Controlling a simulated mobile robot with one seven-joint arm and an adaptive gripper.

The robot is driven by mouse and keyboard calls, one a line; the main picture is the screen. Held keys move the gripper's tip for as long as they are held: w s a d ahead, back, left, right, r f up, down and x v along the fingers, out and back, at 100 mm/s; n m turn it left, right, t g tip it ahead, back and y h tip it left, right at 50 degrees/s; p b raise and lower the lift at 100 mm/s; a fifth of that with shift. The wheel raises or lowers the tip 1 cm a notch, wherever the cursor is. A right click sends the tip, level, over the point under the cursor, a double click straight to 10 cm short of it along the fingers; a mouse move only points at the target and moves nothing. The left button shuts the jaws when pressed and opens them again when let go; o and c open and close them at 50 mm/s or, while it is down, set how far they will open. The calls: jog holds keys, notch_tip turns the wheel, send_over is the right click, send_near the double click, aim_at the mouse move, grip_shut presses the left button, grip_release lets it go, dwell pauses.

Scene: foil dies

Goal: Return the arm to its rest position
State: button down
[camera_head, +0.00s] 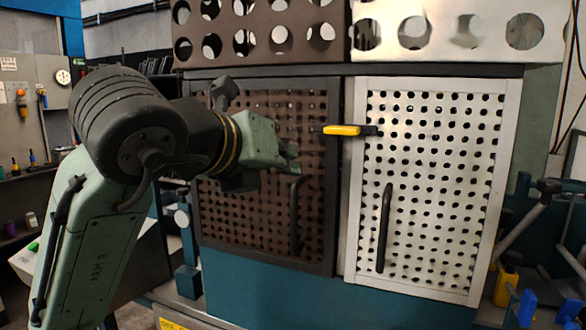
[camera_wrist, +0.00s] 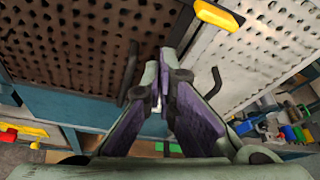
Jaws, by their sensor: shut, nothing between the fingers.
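My arm reaches in from the left in the head view. My gripper (camera_head: 290,158) is in front of the brown perforated door (camera_head: 262,215), near the top of that door's dark handle (camera_head: 295,215). In the wrist view my gripper (camera_wrist: 160,75) has its two purple-sided fingers drawn together, with nothing held between the tips. Whether the fingertips touch the door or handle I cannot tell.
A white perforated door (camera_head: 440,190) with a dark handle (camera_head: 384,228) stands right of the brown one; both look closed. A yellow latch (camera_head: 343,130) sits between them. Perforated panels (camera_head: 262,32) stand above. Tools and clamps crowd the right edge (camera_head: 508,285).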

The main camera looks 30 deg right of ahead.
jog(key=shift+s+a+r, duration=0.1)
jog(key=shift+s+a, duration=0.1)
dwell(0.4)
